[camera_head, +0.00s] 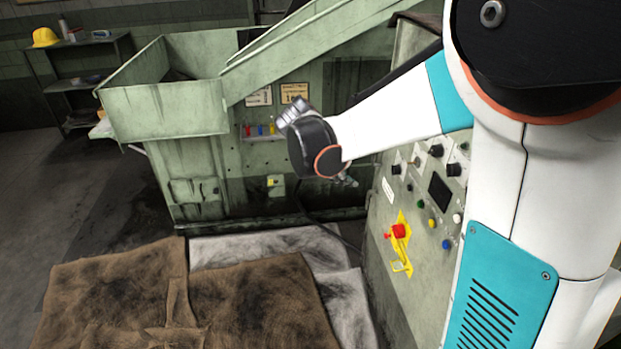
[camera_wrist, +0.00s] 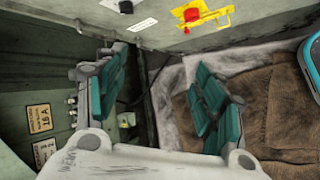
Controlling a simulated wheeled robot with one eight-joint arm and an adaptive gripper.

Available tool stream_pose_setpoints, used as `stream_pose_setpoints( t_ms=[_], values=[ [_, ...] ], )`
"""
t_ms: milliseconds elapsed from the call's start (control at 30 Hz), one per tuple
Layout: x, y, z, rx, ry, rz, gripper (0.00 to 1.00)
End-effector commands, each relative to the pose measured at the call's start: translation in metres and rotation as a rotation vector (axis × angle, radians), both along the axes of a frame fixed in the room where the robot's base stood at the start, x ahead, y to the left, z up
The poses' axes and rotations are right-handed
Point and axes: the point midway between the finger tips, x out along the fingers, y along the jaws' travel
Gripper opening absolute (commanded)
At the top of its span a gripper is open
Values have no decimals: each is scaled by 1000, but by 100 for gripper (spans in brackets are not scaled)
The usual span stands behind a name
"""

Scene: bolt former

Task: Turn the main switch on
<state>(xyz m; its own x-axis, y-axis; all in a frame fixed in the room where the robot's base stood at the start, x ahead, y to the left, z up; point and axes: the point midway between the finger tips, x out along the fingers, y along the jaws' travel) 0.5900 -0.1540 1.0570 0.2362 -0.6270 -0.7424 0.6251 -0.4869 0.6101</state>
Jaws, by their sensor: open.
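The red switch (camera_head: 398,231) sits on a yellow plate on the grey-green control panel (camera_head: 408,275), with a yellow hooked piece below it. I take it for the main switch; its on or off position cannot be told. It also shows at the top of the wrist view as a red knob (camera_wrist: 192,14) on yellow. My gripper (camera_wrist: 160,78) is open and empty, its teal-padded fingers wide apart. In the head view my wrist is up and left of the switch, apart from the panel. My gripper's fingers are mostly hidden there.
The panel also carries black knobs, coloured buttons and a dark screen (camera_head: 440,190). A green machine with a hopper (camera_head: 165,110) stands behind. Brown cloth (camera_head: 180,300) and pale sheets (camera_head: 270,245) lie at the front left. A shelf (camera_head: 85,85) with a yellow helmet (camera_head: 45,37) is far left.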

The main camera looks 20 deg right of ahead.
Motion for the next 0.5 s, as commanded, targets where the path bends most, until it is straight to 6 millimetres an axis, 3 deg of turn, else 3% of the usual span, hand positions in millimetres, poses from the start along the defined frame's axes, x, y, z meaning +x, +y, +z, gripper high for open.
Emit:
stream_pose_setpoints(
  t_ms=[200,500],
  values=[
    [40,-27,-46,-169,152,45,63],
    [76,-57,-116,-383,375,77,63]
  ],
)
